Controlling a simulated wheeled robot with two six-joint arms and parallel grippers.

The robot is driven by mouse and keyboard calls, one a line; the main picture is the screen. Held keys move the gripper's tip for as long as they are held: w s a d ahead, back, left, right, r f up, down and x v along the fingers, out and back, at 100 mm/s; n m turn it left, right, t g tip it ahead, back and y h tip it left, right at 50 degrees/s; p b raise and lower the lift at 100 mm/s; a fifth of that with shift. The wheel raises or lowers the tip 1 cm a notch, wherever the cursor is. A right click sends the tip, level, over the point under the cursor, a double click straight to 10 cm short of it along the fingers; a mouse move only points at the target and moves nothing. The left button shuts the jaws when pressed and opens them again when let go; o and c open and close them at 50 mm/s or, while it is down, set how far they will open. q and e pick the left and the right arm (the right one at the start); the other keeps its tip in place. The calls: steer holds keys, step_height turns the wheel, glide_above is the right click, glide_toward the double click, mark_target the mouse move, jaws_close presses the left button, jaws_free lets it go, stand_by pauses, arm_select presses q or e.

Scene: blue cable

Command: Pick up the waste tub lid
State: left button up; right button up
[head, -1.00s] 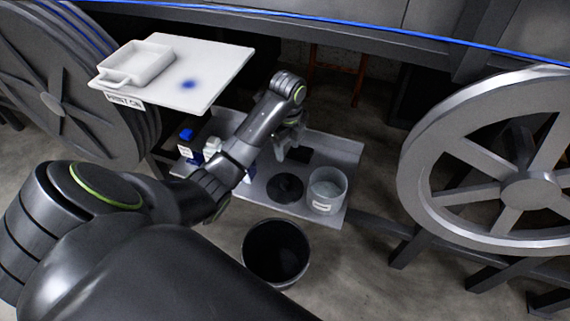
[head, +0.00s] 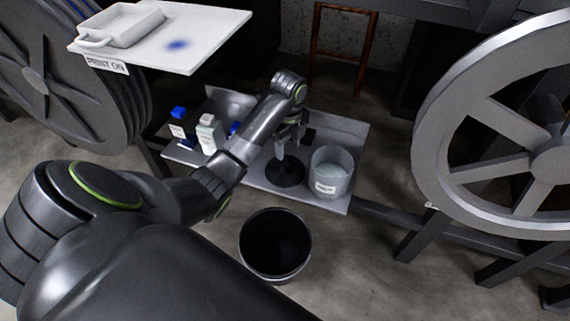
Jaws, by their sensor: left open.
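A flat round black lid (head: 286,174) lies on the grey shelf tray, left of a clear labelled tub. My left gripper (head: 281,151) is open and points down over the lid's far part, its fingertips close above it. I cannot tell whether the fingers touch the lid. A round black open bin (head: 275,245) stands on the floor in front of the shelf. My right gripper is not in view.
The clear tub (head: 330,172) stands right of the lid on the grey shelf (head: 345,128). Bottles with blue and white caps (head: 209,134) stand at the shelf's left. A white board (head: 205,45) with a tray overhangs at upper left. A large spoked wheel (head: 440,130) is at right.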

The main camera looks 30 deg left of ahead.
mark_target(285, 164)
arm_select(q)
steer(key=f, duration=0.7)
steer(key=shift+s+a+f+b, duration=0.15)
steer(key=shift+s+a+b, duration=0.1)
steer(key=shift+a+b, duration=0.1)
steer(key=shift+c, duration=0.3)
jaws_close()
